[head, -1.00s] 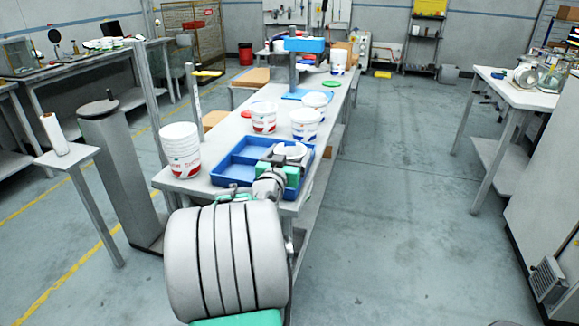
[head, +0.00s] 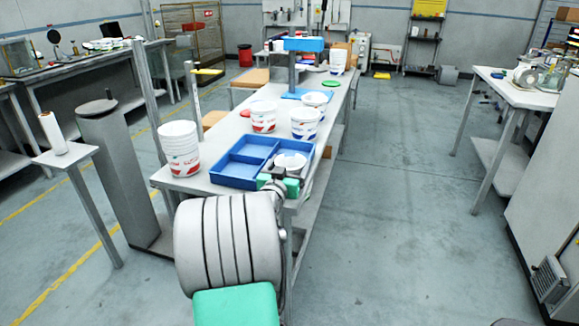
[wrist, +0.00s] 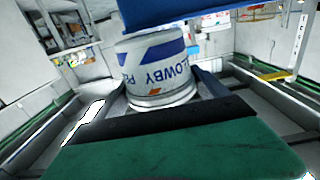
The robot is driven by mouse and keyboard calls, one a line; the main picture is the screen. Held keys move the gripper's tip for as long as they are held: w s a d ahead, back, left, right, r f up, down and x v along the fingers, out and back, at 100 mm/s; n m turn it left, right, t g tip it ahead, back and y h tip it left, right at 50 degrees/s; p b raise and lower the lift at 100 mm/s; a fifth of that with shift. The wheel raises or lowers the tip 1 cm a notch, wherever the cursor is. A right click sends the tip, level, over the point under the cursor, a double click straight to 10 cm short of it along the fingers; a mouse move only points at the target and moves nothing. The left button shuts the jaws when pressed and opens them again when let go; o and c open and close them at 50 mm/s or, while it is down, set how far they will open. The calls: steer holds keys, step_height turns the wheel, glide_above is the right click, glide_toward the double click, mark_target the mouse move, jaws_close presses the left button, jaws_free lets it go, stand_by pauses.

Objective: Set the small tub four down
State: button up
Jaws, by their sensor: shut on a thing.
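The small tub (head: 291,160) is white with a pale top, at the right-hand part of the blue divided tray (head: 233,182) in the head view. My gripper (head: 284,172) is shut on it from the near side. In the wrist view the tub (wrist: 157,70) has blue lettering and a blue band. It sits between the dark fingers of my gripper (wrist: 162,88), and its lettering appears upside down. I cannot tell whether the tub's base touches the tray floor. My gripper and the near tray wall hide its lower part.
A tall white tub stack (head: 179,148) stands left of the tray. A red-marked tub (head: 264,117) and a blue-marked tub (head: 305,124) stand behind it. A blue stand (head: 304,45) rises farther back. The tray's left compartments look empty.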

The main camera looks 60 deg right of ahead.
steer(key=shift+f, duration=0.2)
steer(key=o, duration=1.2)
